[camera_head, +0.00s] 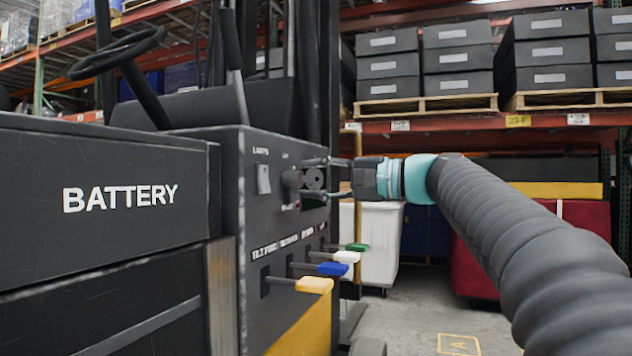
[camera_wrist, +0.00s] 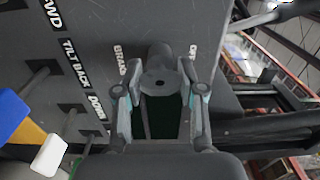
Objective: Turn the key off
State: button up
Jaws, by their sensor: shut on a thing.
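The key (camera_head: 314,179) is a dark, rounded piece standing out from the dark side panel (camera_head: 272,225) of a forklift. My gripper (camera_head: 308,178) reaches it from the right, with one finger above and one below. In the wrist view the key (camera_wrist: 160,82) shows a rounded end with a small hole. My gripper (camera_wrist: 159,70) has its fingertips on both sides of it, shut on it near the panel. The key's exact turn angle and its slot are hard to make out.
Below the key, levers with yellow (camera_head: 314,285), blue (camera_head: 332,268), white (camera_head: 347,256) and green (camera_head: 357,247) knobs stick out. A light rocker switch (camera_head: 263,179) sits left of the key. Racks with dark totes (camera_head: 458,57) and a white bin (camera_head: 380,243) stand behind.

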jog(key=o, duration=1.2)
jog(key=shift+c, duration=0.2)
jog(key=v, duration=1.2)
